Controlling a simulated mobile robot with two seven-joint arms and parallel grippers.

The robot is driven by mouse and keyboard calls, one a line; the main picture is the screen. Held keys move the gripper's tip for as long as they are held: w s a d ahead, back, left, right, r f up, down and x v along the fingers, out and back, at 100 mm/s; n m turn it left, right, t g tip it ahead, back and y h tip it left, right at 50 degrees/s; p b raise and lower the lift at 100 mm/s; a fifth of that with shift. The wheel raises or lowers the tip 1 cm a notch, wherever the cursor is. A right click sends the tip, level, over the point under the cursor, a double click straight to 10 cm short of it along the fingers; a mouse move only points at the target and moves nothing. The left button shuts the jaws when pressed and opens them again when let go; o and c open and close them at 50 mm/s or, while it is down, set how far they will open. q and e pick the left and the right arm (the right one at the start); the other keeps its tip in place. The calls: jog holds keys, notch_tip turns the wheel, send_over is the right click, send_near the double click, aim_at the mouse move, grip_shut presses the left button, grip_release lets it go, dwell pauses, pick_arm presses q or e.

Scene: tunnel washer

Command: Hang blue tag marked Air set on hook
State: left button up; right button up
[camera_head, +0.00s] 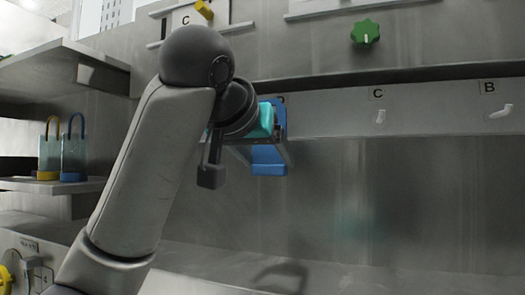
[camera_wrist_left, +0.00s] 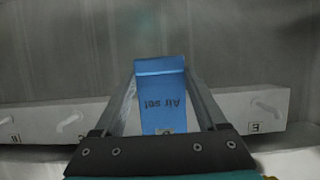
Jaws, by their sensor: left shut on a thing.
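A blue tag (camera_wrist_left: 164,92) with "Air set" printed on it reads upside down in the left wrist view. It also shows in the head view (camera_head: 268,160), in front of the grey wall. My left gripper (camera_wrist_left: 163,76) is shut on the tag, whose sides lie between the two fingers. In the head view my arm hides part of the gripper. A pale hook (camera_head: 380,117) under label C and another hook (camera_head: 501,111) under label B stick out from the grey rail. A hook (camera_wrist_left: 268,108) by label E shows in the left wrist view. My right gripper is out of view.
The rail (camera_head: 435,118) runs along the wall, with a ledge above it and a green knob (camera_head: 365,31) higher up. At left, a shelf (camera_head: 45,185) holds two clear items with a yellow loop and a blue loop (camera_head: 75,150). The wall below the hooks is bare.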

pick_arm(q)
jog(key=shift+w+d+p, duration=0.2)
jog(key=shift+w+p, duration=0.15)
jog(key=shift+w, duration=0.3)
jog(key=shift+w+d+p, duration=0.25)
jog(key=shift+w+p, duration=0.05)
jog(key=shift+w, duration=0.3)
jog(key=shift+w+d+p, duration=0.2)
jog(key=shift+w+p, duration=0.15)
jog(key=shift+w, duration=0.3)
jog(key=shift+w+d+f, duration=0.15)
jog(key=shift+w+f, duration=0.35)
jog(key=shift+f, duration=0.25)
jog(key=o, duration=1.3)
jog(key=shift+c, duration=0.2)
jog(key=shift+s, duration=0.1)
jog(key=b+v, duration=0.4)
jog(key=v, duration=1.1)
jog(key=shift+b, duration=0.4)
